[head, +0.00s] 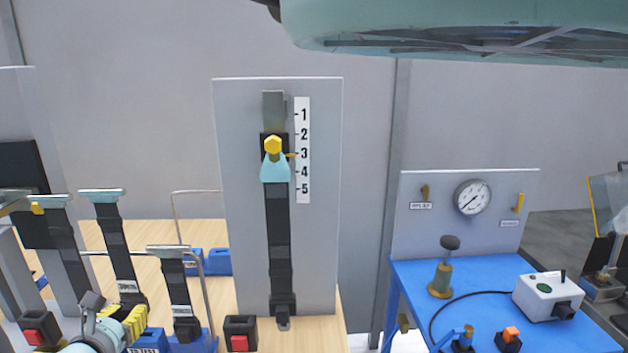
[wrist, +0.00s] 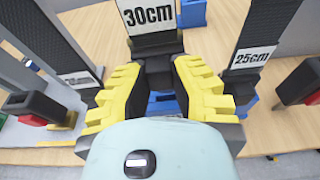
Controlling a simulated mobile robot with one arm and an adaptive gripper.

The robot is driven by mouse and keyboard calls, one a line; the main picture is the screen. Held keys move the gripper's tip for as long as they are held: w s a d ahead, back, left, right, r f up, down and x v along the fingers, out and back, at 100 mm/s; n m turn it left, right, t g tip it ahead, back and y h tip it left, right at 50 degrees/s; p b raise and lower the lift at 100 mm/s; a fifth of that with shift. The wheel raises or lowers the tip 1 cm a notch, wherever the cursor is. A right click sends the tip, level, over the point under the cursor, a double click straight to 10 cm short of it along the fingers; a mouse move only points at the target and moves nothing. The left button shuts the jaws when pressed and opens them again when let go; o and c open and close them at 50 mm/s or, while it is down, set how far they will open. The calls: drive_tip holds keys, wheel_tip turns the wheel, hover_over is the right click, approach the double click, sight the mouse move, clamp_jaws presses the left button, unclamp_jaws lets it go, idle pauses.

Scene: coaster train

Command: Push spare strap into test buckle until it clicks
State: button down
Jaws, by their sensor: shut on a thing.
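My gripper (wrist: 158,78) has its yellow-and-black fingers closed on the lower part of a dark strap (wrist: 150,42) with a 30cm label. In the head view this strap (head: 116,240) hangs from a pale teal bar, and my gripper (head: 125,318) is at its lower end. A black buckle with a red button (head: 239,335) stands on the wooden bench to the right of my gripper. Another red-button buckle (head: 38,328) stands to the left. I cannot tell which is the test buckle.
A strap labelled 25cm (wrist: 252,55) hangs at right; another dark strap (head: 66,245) hangs at left. A blue table (head: 480,280) with a gauge panel is at right.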

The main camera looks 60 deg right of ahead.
drive_tip(key=f+b+v, duration=0.1)
drive_tip(key=b+v, duration=0.1)
drive_tip(key=v, duration=0.4)
drive_tip(key=shift+f, duration=0.2)
idle(0.7)
drive_tip(key=shift+a, duration=0.15)
